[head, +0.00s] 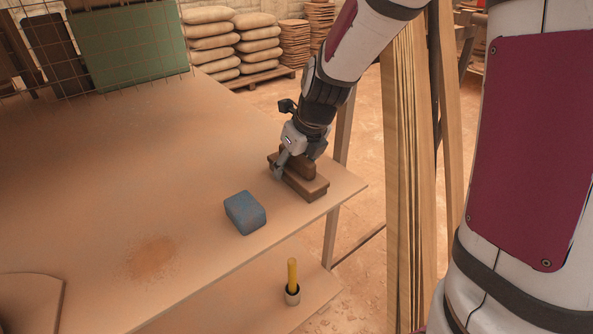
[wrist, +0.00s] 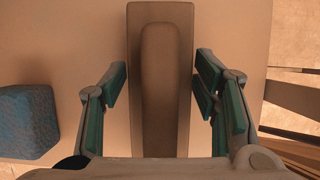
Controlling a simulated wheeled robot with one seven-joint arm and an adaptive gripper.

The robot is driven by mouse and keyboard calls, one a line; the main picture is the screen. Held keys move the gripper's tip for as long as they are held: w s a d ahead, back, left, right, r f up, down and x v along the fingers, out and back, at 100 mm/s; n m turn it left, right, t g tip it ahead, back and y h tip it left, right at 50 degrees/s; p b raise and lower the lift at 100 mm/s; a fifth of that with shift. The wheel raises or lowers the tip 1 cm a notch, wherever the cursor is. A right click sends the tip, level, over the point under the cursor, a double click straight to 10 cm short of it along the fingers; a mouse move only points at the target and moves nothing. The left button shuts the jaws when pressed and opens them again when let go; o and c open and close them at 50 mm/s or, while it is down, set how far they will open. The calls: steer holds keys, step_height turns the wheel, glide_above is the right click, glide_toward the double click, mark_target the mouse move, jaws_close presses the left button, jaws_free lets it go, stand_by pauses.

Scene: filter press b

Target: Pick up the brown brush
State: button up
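The brown brush (head: 311,187) lies on the table near its right corner in the head view. It has a flat block with a raised, rounded handle along the top. In the wrist view the brush (wrist: 160,80) stands lengthwise between the two fingers. My gripper (head: 292,167) is down at the brush, with a finger on its near left side. In the wrist view my gripper (wrist: 160,92) is open, its fingers on either side of the brush with a gap on each side. The lower end of the brush is hidden by the gripper body.
A blue block (head: 245,213) sits on the table (head: 180,180) left of the brush. A patch of brown dust lies further left. Wooden boards (head: 402,180) stand right of the table. The table's left area is mostly clear.

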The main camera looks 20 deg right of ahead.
mark_target(318, 187)
steer(key=c, duration=0.7)
steer(key=shift+r, duration=0.15)
steer(key=shift+r, duration=0.6)
step_height(318, 187, up, 2)
steer(key=shift+r+p, duration=0.1)
steer(key=shift+p, duration=0.55)
steer(key=s, duration=0.4)
steer(key=s+r+p, duration=0.1)
steer(key=s, duration=0.8)
steer(key=shift+s+a+r, duration=0.15)
steer(key=shift+s, duration=0.25)
steer(key=shift+s+b, duration=1.05)
